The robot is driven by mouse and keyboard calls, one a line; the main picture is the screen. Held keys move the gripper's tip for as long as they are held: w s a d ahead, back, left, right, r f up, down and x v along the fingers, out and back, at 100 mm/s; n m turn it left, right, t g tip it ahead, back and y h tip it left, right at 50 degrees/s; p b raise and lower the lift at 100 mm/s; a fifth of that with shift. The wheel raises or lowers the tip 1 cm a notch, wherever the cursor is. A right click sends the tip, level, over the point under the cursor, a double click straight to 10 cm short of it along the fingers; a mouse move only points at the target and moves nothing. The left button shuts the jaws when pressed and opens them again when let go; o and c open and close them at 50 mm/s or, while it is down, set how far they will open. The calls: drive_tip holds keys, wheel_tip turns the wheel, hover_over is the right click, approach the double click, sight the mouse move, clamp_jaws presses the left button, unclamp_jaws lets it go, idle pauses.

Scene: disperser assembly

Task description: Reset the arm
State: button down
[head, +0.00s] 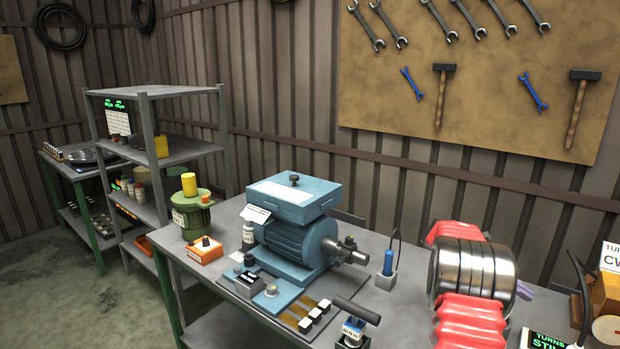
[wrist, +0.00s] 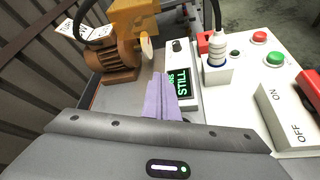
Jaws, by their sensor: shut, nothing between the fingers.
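My gripper (wrist: 159,82) shows in the wrist view as two pale purple fingers pressed together, with nothing between them. The fingers point away from the camera over the grey bench, left of a panel with a green-lit display (wrist: 181,84). In the head view, my arm's red sleeves and steel joint are at the right, above the bench. A small purple tip of my gripper (head: 525,291) shows just behind the steel joint; the rest is hidden there.
A blue motor unit (head: 291,230) stands mid-bench, left of my arm. A blue tool in a holder (head: 388,269) stands close to the arm.

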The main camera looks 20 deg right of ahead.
drive_tip(key=w+a+r+t+y, duration=0.1)
drive_tip(key=w+a+r+t, duration=0.15)
drive_tip(key=a, duration=0.75)
drive_tip(key=w+a+r+m+t+y, duration=0.1)
drive_tip(key=a+r+t, duration=0.25)
drive_tip(key=a, duration=0.65)
drive_tip(key=w+a+r+t, duration=0.15)
drive_tip(key=a+r, duration=0.25)
drive_tip(key=a, duration=0.6)
drive_tip(key=s+a+t+y, duration=0.2)
drive_tip(key=s+a, duration=0.2)
drive_tip(key=a, duration=0.6)
drive_tip(key=s+a+f+m+t+y, duration=0.1)
drive_tip(key=s+a+t+y, duration=0.1)
drive_tip(key=a, duration=0.8)
drive_tip(key=s+a+f+m+t+y, duration=0.1)
drive_tip(key=s+a+t+y, duration=0.1)
drive_tip(key=s+a, duration=0.4)
drive_tip(key=a+t, duration=0.1)
drive_tip(key=a, duration=0.3)
drive_tip(key=shift+a+f+t+y, duration=0.2)
drive_tip(key=shift+f+t+y, duration=0.05)
drive_tip(key=shift+t+y, duration=0.1)
drive_tip(key=shift+s, duration=0.15)
